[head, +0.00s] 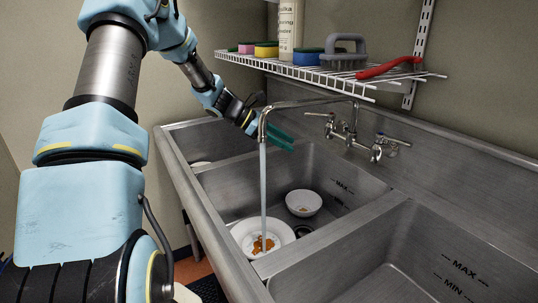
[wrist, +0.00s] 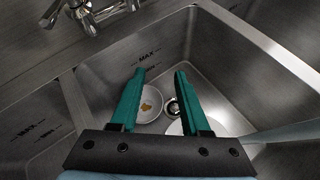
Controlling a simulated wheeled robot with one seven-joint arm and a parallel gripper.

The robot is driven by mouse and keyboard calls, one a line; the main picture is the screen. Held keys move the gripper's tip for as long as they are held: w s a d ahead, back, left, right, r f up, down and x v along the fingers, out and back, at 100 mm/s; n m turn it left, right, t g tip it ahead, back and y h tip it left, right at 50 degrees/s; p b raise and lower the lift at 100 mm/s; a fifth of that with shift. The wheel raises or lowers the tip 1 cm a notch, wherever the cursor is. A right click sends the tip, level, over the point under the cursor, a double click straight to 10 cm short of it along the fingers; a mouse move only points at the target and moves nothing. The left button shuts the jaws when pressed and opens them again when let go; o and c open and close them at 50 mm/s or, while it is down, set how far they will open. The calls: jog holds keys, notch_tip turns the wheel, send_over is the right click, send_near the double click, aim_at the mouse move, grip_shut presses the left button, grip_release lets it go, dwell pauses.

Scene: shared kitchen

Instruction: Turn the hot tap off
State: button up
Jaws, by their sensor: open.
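The chrome wall tap (head: 350,130) stands over the sink, its spout reaching left over the middle basin. Water (head: 263,185) runs from the spout onto a plate. The tap has two lever handles, a left one (head: 320,114) and a right one (head: 393,141); the right one has a bluish mark at its base. Part of the tap (wrist: 95,15) shows at the top left of the wrist view. My gripper (head: 288,142) is open and empty behind the spout, left of the left handle and apart from it. Its teal fingers (wrist: 160,72) point over the basin.
The middle basin (head: 225,187) holds a white plate (head: 245,230) with orange scraps and a white bowl (head: 304,208). A wire shelf (head: 300,68) with sponges, a bottle, a brush and a red-handled tool hangs above the tap. The right basin (head: 400,280) looks empty.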

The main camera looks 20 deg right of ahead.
jog(key=s+a+f+m+y, duration=0.1)
jog(key=s+a+m+y, duration=0.2)
jog(key=s+a, duration=0.2)
jog(key=shift+a+t+y, duration=0.3)
jog(key=shift+a+t, duration=0.1)
jog(key=shift+a, duration=0.45)
jog(key=shift+s, duration=0.1)
